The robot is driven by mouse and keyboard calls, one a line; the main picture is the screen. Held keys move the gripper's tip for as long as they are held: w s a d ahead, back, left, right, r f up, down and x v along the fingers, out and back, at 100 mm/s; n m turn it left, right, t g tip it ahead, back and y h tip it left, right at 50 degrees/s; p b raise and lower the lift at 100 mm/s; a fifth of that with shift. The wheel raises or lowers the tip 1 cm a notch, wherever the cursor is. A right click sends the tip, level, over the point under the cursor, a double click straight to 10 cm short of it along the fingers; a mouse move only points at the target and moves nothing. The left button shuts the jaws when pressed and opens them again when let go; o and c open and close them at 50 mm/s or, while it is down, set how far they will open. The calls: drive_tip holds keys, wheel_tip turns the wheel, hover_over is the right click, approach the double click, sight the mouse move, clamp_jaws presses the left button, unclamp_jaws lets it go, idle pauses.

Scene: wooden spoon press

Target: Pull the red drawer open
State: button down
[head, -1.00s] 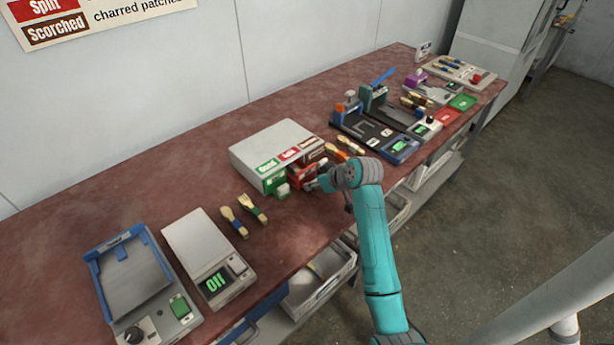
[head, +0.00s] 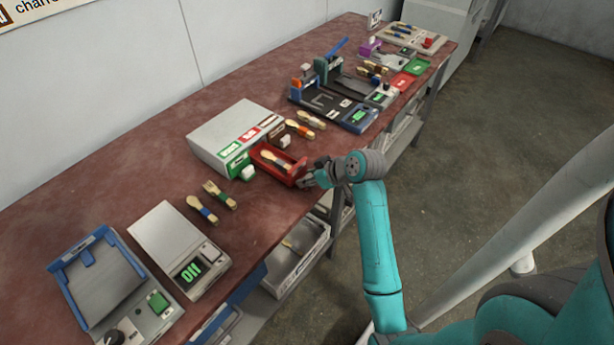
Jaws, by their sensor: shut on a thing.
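The red drawer (head: 268,164) sticks out from the front of a grey cabinet (head: 230,130), with its inside showing. A wooden spoon (head: 275,160) with a dark band lies in it. My gripper (head: 306,178) is at the drawer's front end, shut on its handle; my fingers mostly hide the handle. The green drawer (head: 236,166) to the left is shut, with a white handle block (head: 248,173). A brown drawer front (head: 277,132) to the right is also shut.
Two banded wooden utensils (head: 210,203) lie left of the cabinet, near a scale (head: 180,250) and a blue-edged tray (head: 95,270). Two more (head: 305,125) lie to the right, before a dark press fixture (head: 335,105). The table's front edge is below my gripper.

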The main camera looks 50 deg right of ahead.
drive_tip(key=c, duration=0.7)
unclamp_jaws()
drive_tip(key=v, duration=1.2)
